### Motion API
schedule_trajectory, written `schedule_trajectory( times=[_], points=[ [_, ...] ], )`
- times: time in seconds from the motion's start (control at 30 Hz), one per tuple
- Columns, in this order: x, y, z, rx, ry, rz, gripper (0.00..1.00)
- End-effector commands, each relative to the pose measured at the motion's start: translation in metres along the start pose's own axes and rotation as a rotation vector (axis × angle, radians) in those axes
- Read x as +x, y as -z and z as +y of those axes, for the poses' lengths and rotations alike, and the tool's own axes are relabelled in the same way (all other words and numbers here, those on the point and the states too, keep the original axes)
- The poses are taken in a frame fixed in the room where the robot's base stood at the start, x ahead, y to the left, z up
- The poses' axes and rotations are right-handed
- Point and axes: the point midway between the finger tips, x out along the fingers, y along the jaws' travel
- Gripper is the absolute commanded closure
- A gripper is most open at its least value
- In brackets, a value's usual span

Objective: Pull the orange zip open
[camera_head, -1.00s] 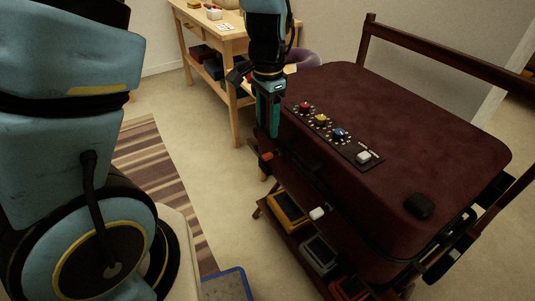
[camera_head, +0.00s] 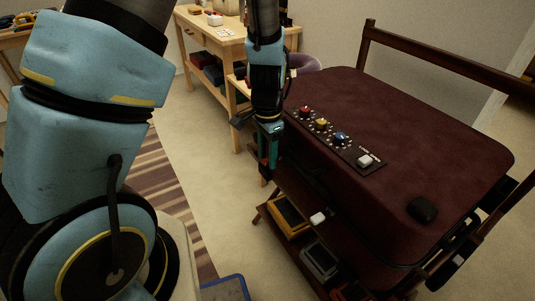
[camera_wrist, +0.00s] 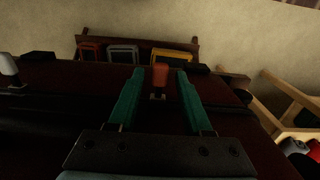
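The dark red suitcase (camera_head: 430,130) lies flat on a wooden rack. The orange zip pull (camera_wrist: 160,76) shows in the wrist view, standing out from the suitcase's dark side. My gripper (camera_wrist: 160,73) is open, with one green finger on each side of the pull and a visible gap to both. I cannot tell the depth exactly. In the head view my gripper (camera_head: 267,158) points down beside the suitcase's left corner and hides the orange pull. A white zip pull (camera_head: 318,218) sits further along the same side; it also shows in the wrist view (camera_wrist: 9,66).
A panel with red, yellow, blue and white knobs (camera_head: 340,138) lies on the suitcase lid. Coloured boxes (camera_head: 288,214) stand on the rack's lower shelf. A wooden workbench (camera_head: 215,35) stands behind. The rack's rail (camera_head: 440,60) runs along the back.

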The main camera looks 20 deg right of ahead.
Motion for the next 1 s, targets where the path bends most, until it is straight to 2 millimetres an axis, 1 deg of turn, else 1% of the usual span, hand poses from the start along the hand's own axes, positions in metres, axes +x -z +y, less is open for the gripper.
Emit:
schedule_trajectory(
  times=[0.03,0.07,0.4,1.0],
  points=[
    [-0.0001,0.0,0.0,0.0,0.0,0.0,0.57],
    [-0.0001,0.0,0.0,0.0,0.0,0.0,0.61],
    [-0.0002,0.0,0.0,0.0,0.0,0.0,0.99],
    [-0.0003,0.0,0.0,0.0,0.0,0.0,1.0]
  ],
)
